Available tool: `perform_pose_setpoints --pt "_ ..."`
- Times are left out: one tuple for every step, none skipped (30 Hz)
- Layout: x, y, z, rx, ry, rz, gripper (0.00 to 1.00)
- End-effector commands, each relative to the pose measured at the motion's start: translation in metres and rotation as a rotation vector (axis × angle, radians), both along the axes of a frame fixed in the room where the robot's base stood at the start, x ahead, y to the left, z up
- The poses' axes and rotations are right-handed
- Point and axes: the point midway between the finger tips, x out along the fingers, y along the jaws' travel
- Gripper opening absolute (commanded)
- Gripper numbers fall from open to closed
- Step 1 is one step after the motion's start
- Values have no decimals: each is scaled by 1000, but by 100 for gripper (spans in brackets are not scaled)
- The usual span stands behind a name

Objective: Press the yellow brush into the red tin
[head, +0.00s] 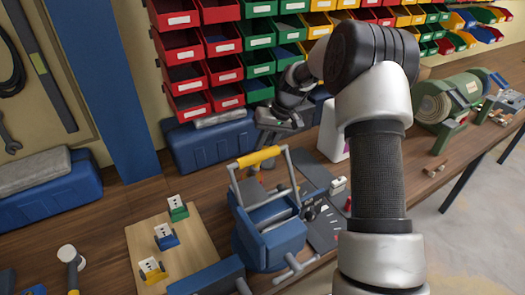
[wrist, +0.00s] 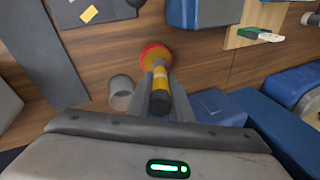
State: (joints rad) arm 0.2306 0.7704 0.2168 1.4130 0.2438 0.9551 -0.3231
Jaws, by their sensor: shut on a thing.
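My gripper (wrist: 160,84) is shut on the yellow brush (wrist: 160,76), whose near end is black. The brush points away from the wrist camera, toward a round red and orange shape (wrist: 152,52), which looks like the red tin. The brush overlaps it in the wrist view, and I cannot tell whether it is inside, touching or only above it. In the head view my gripper (head: 275,122) is above the bench behind the blue toolbox; the brush and tin are mostly hidden there.
A grey cylinder (wrist: 121,88) stands just left of the brush. A blue case (head: 205,142) and bin racks stand behind. A green grinder (head: 450,105) is at right.

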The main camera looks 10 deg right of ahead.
Motion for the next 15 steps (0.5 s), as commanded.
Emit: perform_pose_setpoints --pt "0 0 3 0 1 0 0" --pt "0 0 5 0 1 0 0" --pt "0 0 9 0 1 0 0" --pt "0 0 11 0 0 0 0" --pt "0 0 14 0 0 0 0" --pt "0 0 17 0 0 0 0" --pt "0 0 20 0 0 0 0" --pt "0 0 22 0 0 0 0" --pt "0 0 26 0 0 0 0" --pt "0 0 28 0 0 0 0" --pt "0 0 30 0 0 0 0" --pt "0 0 34 0 0 0 0" --pt "0 0 36 0 0 0 0" --pt "0 0 39 0 0 0 0" --pt "0 0 42 0 0 0 0"
